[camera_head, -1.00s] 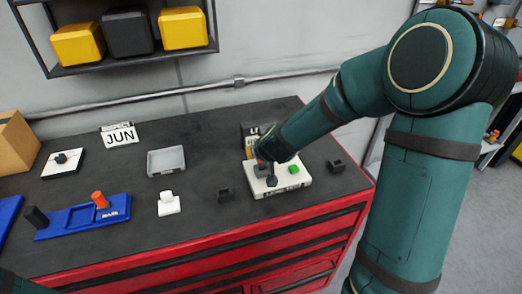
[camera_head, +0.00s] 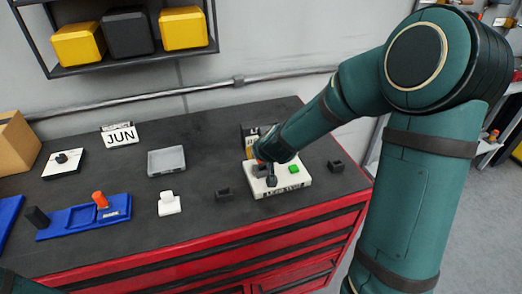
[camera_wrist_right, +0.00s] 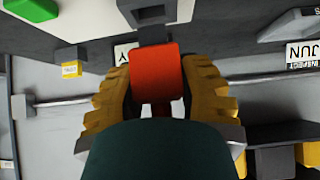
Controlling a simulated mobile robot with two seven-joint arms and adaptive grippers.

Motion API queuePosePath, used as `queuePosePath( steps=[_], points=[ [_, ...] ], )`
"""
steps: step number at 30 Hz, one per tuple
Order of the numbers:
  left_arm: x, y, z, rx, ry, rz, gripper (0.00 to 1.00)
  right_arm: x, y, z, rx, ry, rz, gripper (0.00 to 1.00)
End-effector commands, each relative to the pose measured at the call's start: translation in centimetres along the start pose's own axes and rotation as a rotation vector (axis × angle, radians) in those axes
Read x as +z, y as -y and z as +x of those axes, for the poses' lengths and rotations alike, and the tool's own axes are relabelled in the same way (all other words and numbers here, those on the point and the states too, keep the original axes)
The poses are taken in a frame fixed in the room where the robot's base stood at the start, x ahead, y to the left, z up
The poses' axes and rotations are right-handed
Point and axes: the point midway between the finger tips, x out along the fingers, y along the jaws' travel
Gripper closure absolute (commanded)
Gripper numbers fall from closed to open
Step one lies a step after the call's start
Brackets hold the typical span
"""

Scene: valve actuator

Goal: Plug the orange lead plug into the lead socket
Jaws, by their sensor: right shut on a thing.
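My right gripper (camera_wrist_right: 155,95) is shut on the orange lead plug (camera_wrist_right: 156,72), with a ridged yellow finger on each side of it. The plug's grey tip (camera_wrist_right: 153,35) points at a dark grey socket block (camera_wrist_right: 149,12) on the white board, cut off by the top edge. I cannot tell whether the tip is inside the socket. In the head view the white board (camera_head: 297,186) lies at the right of the bench, and my right arm hides most of the gripper and plug. My left gripper is not in view.
A green block (camera_head: 293,169) sits on the white board. Small dark blocks stand at its left (camera_head: 224,195) and right (camera_head: 336,166). A white piece (camera_head: 169,203), a grey tray (camera_head: 166,161) and a blue tray (camera_head: 85,218) lie farther left. Bare bench lies between them.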

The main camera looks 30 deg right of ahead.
Motion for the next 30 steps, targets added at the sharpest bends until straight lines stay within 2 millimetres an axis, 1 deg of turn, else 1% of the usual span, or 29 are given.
queuePosePath(
  steps=[11,30],
  points=[
    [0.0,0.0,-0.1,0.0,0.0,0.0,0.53,0.0,0.0,0.0,0.0,0.0,-0.002,1.0],
    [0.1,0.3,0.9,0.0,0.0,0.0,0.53,1.0,0.0,1.0,0.0,0.0,-0.002,1.0]
  ],
)
